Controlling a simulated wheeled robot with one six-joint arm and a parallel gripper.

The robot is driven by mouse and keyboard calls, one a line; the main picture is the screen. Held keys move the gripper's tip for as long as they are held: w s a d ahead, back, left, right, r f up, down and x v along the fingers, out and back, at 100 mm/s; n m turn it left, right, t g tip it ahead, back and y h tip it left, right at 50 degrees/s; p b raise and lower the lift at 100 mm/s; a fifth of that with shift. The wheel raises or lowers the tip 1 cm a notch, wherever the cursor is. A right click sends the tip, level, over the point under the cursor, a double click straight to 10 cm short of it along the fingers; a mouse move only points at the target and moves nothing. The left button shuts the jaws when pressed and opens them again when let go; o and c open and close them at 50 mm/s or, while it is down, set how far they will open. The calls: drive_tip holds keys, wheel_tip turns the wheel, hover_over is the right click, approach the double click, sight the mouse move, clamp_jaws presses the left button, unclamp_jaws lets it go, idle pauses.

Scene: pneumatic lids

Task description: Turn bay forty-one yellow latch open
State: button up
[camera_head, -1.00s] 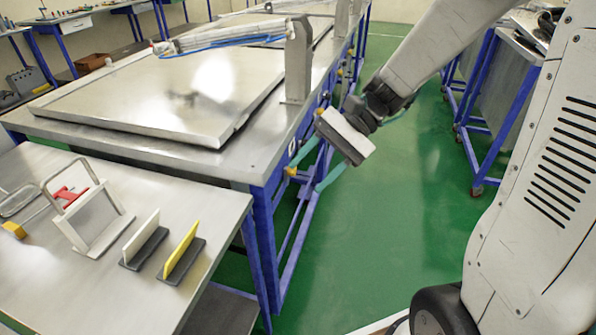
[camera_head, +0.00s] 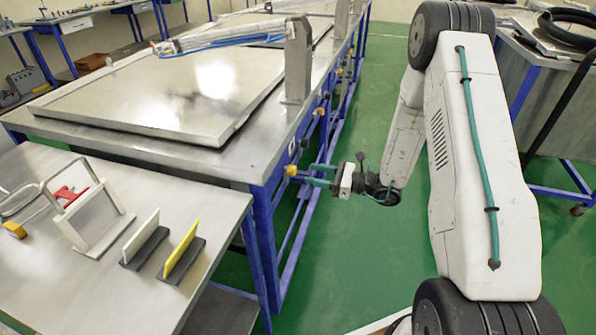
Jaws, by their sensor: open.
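A small yellow latch (camera_head: 291,170) sticks out from the side of the nearest steel-topped bench (camera_head: 240,160), near its front right corner. I cannot read a bay number beside it. My gripper (camera_head: 307,174) is level with this latch, just to its right, with its teal fingers pointing left at it. The fingers are open and apart, with nothing seen between them. The tips look close to the latch, but I cannot tell whether they touch it. A further yellow latch (camera_head: 320,111) sits farther along the same bench side.
A big flat metal lid (camera_head: 170,95) lies on the bench, with an upright bracket (camera_head: 298,60) at its right. A side table (camera_head: 100,290) at lower left bears a white and a yellow plate. Green floor (camera_head: 350,250) is clear in the aisle. Another bench stands at right.

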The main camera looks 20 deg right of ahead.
drive_tip(key=x, duration=0.6)
drive_tip(key=c, duration=1)
